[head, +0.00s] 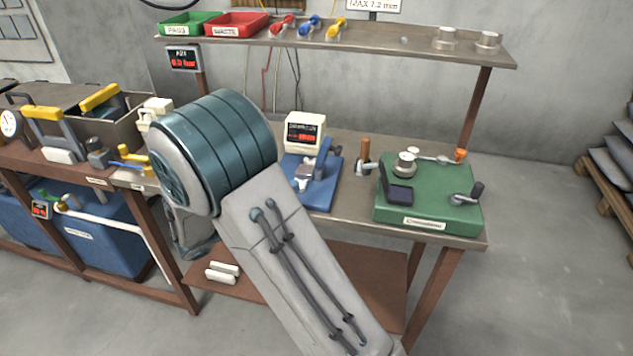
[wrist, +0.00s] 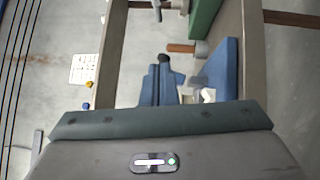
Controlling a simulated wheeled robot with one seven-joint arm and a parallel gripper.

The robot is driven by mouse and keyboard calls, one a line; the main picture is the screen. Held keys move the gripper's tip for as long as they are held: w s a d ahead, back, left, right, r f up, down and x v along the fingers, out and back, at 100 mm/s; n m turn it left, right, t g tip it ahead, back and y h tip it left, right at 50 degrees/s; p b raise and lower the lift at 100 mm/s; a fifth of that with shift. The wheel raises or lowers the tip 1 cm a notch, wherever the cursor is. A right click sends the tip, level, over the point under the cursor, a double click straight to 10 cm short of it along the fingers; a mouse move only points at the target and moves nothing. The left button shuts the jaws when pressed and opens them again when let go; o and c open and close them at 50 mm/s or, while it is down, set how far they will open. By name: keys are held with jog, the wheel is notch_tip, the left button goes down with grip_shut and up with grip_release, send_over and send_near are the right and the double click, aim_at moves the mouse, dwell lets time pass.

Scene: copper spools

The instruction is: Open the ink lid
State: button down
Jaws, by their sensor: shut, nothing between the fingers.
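No part is clearly marked as an ink lid. In the head view a blue-based bench device (head: 322,190) has a cream display housing (head: 305,130) and a blue lever (head: 324,158). Right of it, a green machine (head: 430,200) carries a dark square plate (head: 398,194), a round metal cap (head: 404,164) and a dark-handled crank (head: 468,194). I cannot tell whether the plate is a lid. My gripper (head: 190,238) is mostly hidden behind my arm, low in front of the bench and left of the blue device.
A wooden-handled tool (head: 364,152) stands between the two devices. A shelf (head: 370,46) above holds green and red trays (head: 237,24). A brown lower shelf (head: 300,280) lies under the bench. Yellow-handled equipment (head: 100,98) crowds the left.

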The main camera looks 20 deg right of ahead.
jog(key=p+x, duration=0.1)
jog(key=x, duration=0.7)
jog(key=shift+d+r, duration=0.15)
jog(key=shift+d, duration=0.2)
jog(key=d, duration=0.1)
jog(key=s+d+p, duration=0.1)
jog(key=s+d, duration=0.1)
jog(key=d, duration=0.1)
jog(key=shift+s+r, duration=0.1)
jog(key=shift+r, duration=0.15)
jog(key=shift+a, duration=0.15)
